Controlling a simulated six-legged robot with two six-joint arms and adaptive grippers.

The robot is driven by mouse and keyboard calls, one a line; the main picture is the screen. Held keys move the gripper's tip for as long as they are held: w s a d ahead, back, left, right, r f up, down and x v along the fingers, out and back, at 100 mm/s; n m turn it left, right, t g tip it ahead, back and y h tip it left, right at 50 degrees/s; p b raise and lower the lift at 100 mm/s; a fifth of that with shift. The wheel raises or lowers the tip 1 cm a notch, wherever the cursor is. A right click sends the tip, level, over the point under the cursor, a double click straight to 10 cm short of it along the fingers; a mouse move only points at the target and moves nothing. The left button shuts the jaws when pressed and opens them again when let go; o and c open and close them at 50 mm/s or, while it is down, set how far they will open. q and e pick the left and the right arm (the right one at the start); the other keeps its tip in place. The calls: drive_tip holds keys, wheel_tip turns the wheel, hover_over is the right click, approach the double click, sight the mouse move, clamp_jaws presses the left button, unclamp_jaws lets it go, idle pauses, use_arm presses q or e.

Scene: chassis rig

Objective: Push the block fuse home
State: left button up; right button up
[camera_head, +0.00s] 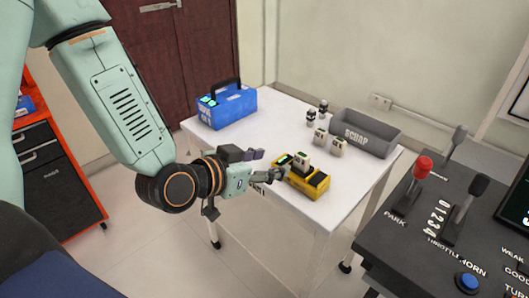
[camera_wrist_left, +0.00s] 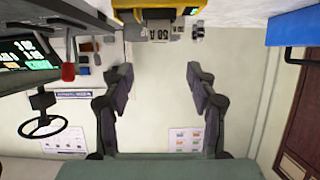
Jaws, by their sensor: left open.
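The yellow fuse holder (camera_head: 297,185) sits on the white table, with dark recesses on its top. A pale block fuse (camera_head: 302,160) stands in or on it, its top above the holder's rim; I cannot tell how deep it sits. My left gripper (camera_head: 272,165) is open and empty, just left of the holder, with its fingers towards it. In the left wrist view the two fingers (camera_wrist_left: 160,80) are wide apart. The yellow holder (camera_wrist_left: 152,13) shows at the top edge there, with the fuse (camera_wrist_left: 161,33) marked "50 A", beyond the fingertips. My right gripper is out of view.
Two more pale fuses (camera_head: 337,146) and small dark parts (camera_head: 311,118) stand behind the holder. A grey SCRAP bin (camera_head: 388,146) is at the table's back right. A blue toolbox (camera_head: 228,107) stands back left. A lever console (camera_head: 425,228) is at right. The front of the table (camera_head: 335,208) is clear.

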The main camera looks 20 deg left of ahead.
use_arm(q)
drive_tip(key=shift+s+r, duration=0.15)
drive_tip(key=shift+s, duration=0.15)
drive_tip(key=s+a+f+n+g+y, duration=0.1)
drive_tip(key=s+f+g, duration=0.5)
drive_tip(key=s+f, duration=0.7)
drive_tip(key=s+a+f+n+g+y, duration=0.1)
drive_tip(key=s+f+n+g+y, duration=0.2)
drive_tip(key=s+f, duration=1)
drive_tip(key=s+g, duration=0.1)
drive_tip(key=g, duration=0.2)
drive_tip(key=shift+s+a+g+y, duration=0.3)
drive_tip(key=shift+s+a+g, duration=0.05)
drive_tip(key=shift+a+g, duration=0.05)
